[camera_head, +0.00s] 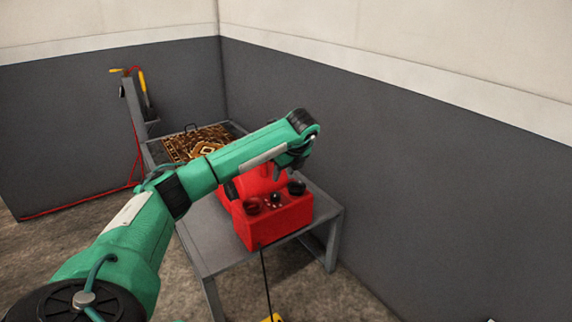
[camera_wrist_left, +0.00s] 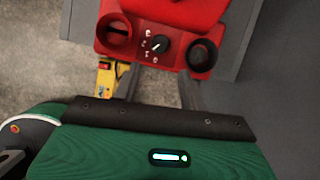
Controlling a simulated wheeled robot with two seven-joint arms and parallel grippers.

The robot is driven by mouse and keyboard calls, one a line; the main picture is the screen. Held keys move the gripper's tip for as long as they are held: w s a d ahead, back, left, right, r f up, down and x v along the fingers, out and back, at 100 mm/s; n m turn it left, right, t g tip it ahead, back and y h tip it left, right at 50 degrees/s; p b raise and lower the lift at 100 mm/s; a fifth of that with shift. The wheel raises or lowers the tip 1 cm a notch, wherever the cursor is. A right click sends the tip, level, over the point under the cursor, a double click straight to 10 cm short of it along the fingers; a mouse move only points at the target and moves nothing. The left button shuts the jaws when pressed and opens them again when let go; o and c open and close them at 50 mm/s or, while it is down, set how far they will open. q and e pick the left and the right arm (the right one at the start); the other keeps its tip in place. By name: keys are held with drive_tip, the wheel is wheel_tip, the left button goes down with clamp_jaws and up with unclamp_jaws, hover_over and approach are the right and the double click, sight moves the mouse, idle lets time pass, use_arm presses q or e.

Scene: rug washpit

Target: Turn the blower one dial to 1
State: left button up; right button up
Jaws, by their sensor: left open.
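The red blower (camera_head: 272,222) stands on the near end of a grey metal table (camera_head: 215,240). Its front panel has a small black dial (camera_head: 275,198) between two round dark openings. My left gripper (camera_head: 291,160) is open, above and behind the panel in the head view, apart from the dial. The forearm hides part of the blower's back. My right gripper is out of view.
A patterned rug piece (camera_head: 195,145) lies on the table's far end. A grey post (camera_head: 135,105) with a red hose stands behind. The dark wall (camera_head: 420,170) runs close along the table's right. A yellow object (camera_wrist_left: 108,76) is below the blower, near a black cable.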

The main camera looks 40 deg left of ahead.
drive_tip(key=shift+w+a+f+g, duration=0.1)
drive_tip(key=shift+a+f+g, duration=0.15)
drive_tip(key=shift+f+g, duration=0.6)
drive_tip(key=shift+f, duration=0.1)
